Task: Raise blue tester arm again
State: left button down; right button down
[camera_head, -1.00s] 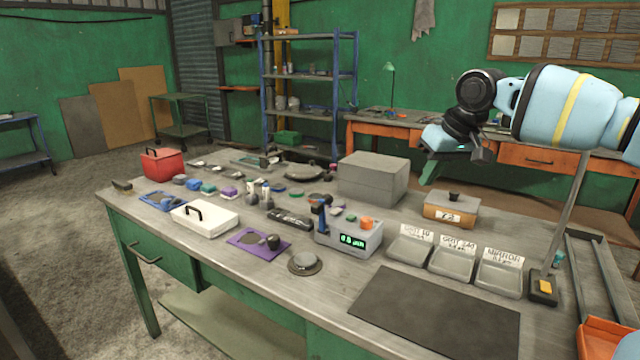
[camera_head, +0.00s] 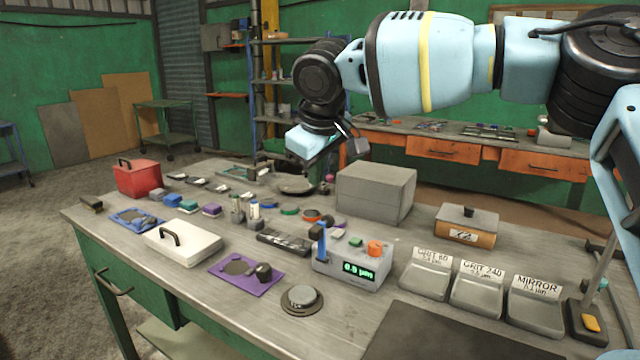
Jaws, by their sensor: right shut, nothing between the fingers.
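The tester (camera_head: 345,280) is a grey box near the middle of the bench, with a lit green display, an orange knob and a green button on top. Its blue arm (camera_head: 322,244) stands upright at the left end of the box, with a dark head at its top. My right gripper (camera_head: 318,168) hangs from the pale blue arm, above and behind the tester, apart from it. It is shut and empty; its fingertips are small and partly hidden. My left gripper is out of view.
A large grey block (camera_head: 375,193) stands behind the tester. Labelled grey trays (camera_head: 424,284) are to the right. A purple mat (camera_head: 246,276) and a round disc (camera_head: 301,299) lie in front left. A white case (camera_head: 183,244) and red box (camera_head: 137,178) stand farther left.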

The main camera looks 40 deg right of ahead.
send_near(324, 220)
jog(key=shift+w+a+f, duration=0.25)
jog(key=shift+a+f, duration=0.2)
jog(key=shift+a, duration=0.1)
jog(key=shift+w+a+f, duration=0.2)
jog(key=shift+a+f, duration=0.25)
jog(key=shift+a, duration=0.15)
jog(key=shift+w+d+f, duration=0.25)
jog(key=shift+d+f, duration=0.3)
jog(key=shift+d, duration=0.05)
jog(key=shift+w+d+f, duration=0.25)
jog(key=shift+d+f, duration=0.3)
jog(key=shift+f, duration=0.05)
jog(key=shift+w+d+f, duration=0.1)
jog(key=shift+d+f, duration=0.3)
jog(key=shift+d, duration=0.1)
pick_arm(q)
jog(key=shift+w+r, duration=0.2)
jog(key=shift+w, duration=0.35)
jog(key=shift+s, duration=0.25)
